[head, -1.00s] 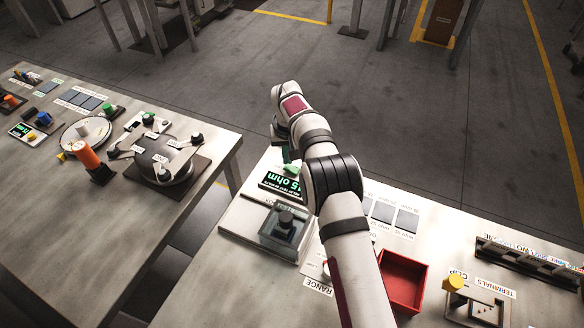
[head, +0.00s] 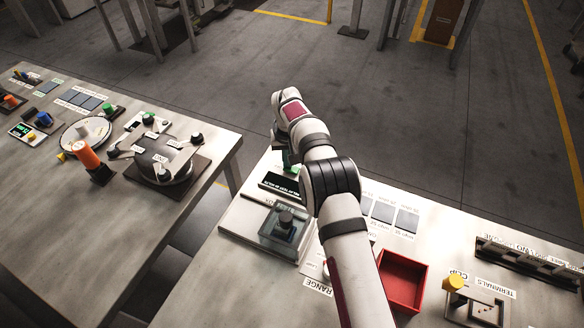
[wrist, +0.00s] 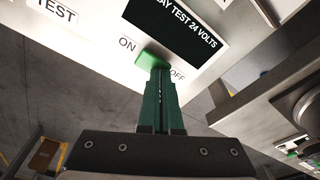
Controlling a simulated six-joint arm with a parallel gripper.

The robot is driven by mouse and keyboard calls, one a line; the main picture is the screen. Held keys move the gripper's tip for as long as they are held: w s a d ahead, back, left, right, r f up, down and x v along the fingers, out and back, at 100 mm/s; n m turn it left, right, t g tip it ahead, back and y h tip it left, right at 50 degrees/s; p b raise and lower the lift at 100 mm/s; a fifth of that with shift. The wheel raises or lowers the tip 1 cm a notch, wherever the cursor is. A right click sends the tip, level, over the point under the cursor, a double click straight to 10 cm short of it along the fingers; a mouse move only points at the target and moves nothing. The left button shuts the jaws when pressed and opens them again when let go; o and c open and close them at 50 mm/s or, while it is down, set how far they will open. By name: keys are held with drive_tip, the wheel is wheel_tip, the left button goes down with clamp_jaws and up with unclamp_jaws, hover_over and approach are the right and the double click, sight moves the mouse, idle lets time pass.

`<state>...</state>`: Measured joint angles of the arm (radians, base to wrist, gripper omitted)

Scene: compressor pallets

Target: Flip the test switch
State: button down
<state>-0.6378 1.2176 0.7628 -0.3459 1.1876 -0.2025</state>
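The green test switch (wrist: 150,61) sits between the ON and OFF labels on a white panel in the wrist view. My gripper (wrist: 160,72) has its two dark green fingers together, with only a thin seam between them. Their tips are at the switch and seem to touch it, covering part of it. In the head view the same display (head: 283,186) has no large lit digits. My arm reaches over the bench there and hides most of the switch.
A clear-covered fixture (head: 284,229) stands in front of the display. A red bin (head: 403,281) is right of my arm, with grey pads (head: 383,212) behind it. A terminal clip fixture (head: 478,302) is farther right. A second bench (head: 100,215) is at left.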

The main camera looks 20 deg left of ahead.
drive_tip(key=shift+r, duration=3.45)
drive_tip(key=s+d+r+m, duration=0.2)
drive_tip(key=d+r+m, duration=0.1)
drive_tip(key=d+r, duration=0.75)
drive_tip(key=s+d+r+m+g, duration=0.1)
drive_tip(key=s+d+r+m, duration=0.35)
drive_tip(key=s+d, duration=0.75)
drive_tip(key=s+d+f+m, duration=0.1)
drive_tip(key=s+d, duration=0.2)
drive_tip(key=s, duration=0.4)
drive_tip(key=s+d+f+m, duration=0.1)
drive_tip(key=s+d, duration=0.2)
drive_tip(key=s, duration=0.4)
drive_tip(key=s+d+f+m+y, duration=0.1)
drive_tip(key=s+d+m, duration=0.1)
drive_tip(key=s, duration=0.5)
drive_tip(key=shift+d+g, duration=0.4)
drive_tip(key=shift+d, duration=0.2)
